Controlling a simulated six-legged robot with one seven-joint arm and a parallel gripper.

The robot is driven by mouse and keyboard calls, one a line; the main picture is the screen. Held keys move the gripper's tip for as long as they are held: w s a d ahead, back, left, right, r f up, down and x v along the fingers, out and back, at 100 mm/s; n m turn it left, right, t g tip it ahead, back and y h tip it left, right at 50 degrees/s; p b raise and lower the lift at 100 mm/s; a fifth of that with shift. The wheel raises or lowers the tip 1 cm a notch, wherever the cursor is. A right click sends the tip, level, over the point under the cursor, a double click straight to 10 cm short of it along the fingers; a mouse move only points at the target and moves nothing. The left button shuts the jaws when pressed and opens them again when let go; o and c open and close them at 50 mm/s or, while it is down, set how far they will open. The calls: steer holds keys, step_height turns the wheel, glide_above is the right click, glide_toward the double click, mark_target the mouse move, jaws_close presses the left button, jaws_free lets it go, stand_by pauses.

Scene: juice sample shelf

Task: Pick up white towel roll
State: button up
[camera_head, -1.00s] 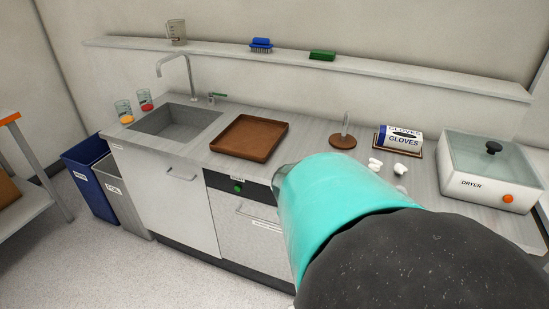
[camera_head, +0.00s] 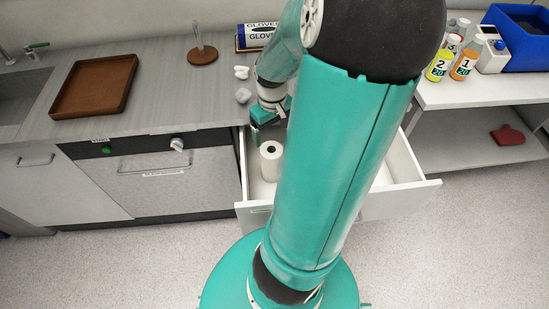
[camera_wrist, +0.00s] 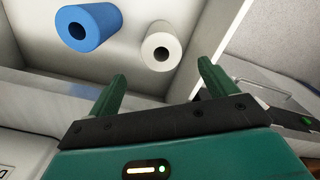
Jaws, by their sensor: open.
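The white towel roll (camera_head: 271,160) stands upright inside an open white drawer (camera_head: 405,157), near its left side. It also shows in the wrist view (camera_wrist: 162,45), with its dark core hole facing the camera. My gripper (camera_head: 254,133) is by the drawer's back left corner, close to the roll. In the wrist view my gripper (camera_wrist: 161,70) has its two green fingers spread and empty, with the white roll beyond the gap between them.
The drawer's walls and the counter edge are close around my gripper. White crumpled pieces (camera_head: 242,96), a brown stand (camera_head: 197,53) and a glove box (camera_head: 256,35) sit on the counter above. A brown tray (camera_head: 95,85) lies further left. Bottles (camera_head: 465,63) stand on the right-hand table.

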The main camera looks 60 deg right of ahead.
steer(key=f, duration=0.6)
steer(key=shift+a+f, duration=0.25)
steer(key=shift+f, duration=0.05)
steer(key=shift+d+f, duration=0.2)
steer(key=shift+f, duration=2.8)
steer(key=c, duration=1.2)
steer(key=shift+r, duration=0.1)
step_height(320, 180, up, 10)
glide_above(272, 156)
steer(key=w+d, duration=0.1)
steer(key=d, duration=0.1)
steer(key=shift+w, duration=0.1)
